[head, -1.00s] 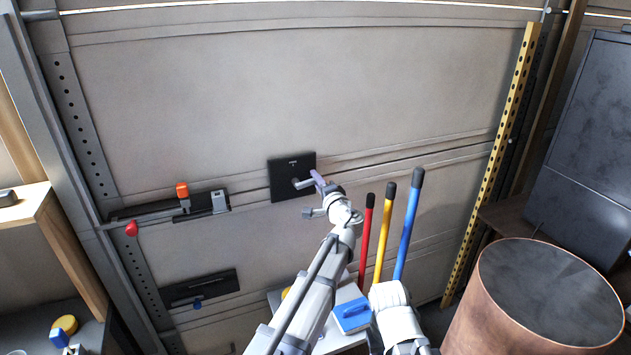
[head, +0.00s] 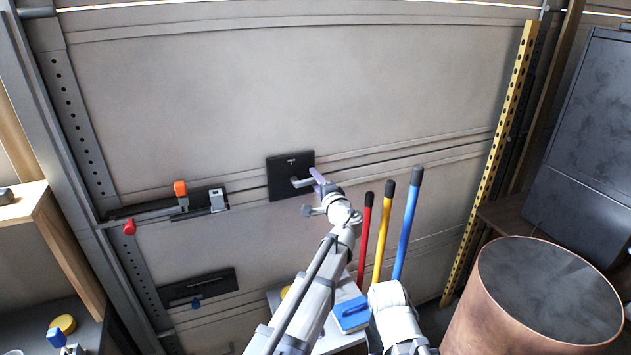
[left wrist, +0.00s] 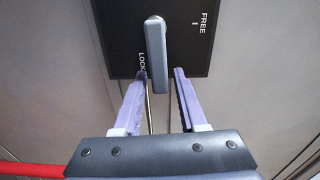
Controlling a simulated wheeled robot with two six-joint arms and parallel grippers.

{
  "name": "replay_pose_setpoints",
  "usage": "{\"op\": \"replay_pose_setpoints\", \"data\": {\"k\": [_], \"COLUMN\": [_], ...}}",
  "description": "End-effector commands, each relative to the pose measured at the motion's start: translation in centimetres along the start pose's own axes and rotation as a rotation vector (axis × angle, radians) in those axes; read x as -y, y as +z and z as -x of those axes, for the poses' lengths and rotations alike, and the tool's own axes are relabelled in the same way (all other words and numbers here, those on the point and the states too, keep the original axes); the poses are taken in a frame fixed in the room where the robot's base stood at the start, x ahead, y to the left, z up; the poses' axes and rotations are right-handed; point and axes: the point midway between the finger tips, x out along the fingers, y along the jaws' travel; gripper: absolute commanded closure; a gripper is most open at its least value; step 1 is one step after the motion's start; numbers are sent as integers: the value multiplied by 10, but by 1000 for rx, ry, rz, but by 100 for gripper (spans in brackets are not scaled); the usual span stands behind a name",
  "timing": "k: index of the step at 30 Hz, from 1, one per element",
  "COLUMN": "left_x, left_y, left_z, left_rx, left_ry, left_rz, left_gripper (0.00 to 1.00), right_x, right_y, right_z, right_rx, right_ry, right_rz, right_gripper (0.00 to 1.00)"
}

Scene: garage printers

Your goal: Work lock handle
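A black lock plate (head: 282,178) is mounted on the grey door. Its short grey handle (head: 301,183) points to the right in the head view. In the left wrist view, the handle (left wrist: 156,50) hangs down over the plate (left wrist: 125,35), its free end beside the word LOCK; the word FREE is at the upper right. My left gripper (head: 313,193) is at the handle's free end. Its purple fingers (left wrist: 160,75) are open, one each side of that end in the left wrist view, with gaps visible. Whether they reach its depth is hard to tell. My right gripper is out of view.
Red (head: 366,235), yellow (head: 384,235) and blue (head: 408,225) poles stand right of my arm. A copper drum (head: 480,315) is at the lower right. A sliding bolt with an orange knob (head: 180,188) is on the door to the left.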

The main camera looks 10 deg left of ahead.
Motion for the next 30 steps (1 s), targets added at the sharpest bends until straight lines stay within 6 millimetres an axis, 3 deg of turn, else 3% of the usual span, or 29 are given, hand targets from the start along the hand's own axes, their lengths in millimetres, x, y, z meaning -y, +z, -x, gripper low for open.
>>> {"op": "replay_pose_setpoints", "data": {"k": [3, 11, 22, 30], "left_x": [0, 0, 0, 0], "left_y": [0, 0, 1, 0], "left_z": [0, 3, 60, 78], "left_rx": [0, -1, -2, 0], "left_ry": [0, -1, 0, -1], "left_rz": [-1, -1, -1, -1], "left_gripper": [48, 48, 48, 48], "right_x": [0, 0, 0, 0], "right_y": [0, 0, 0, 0], "right_z": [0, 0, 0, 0], "right_rx": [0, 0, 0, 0], "right_ry": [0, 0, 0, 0], "right_rz": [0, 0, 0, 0], "right_gripper": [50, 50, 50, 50]}}
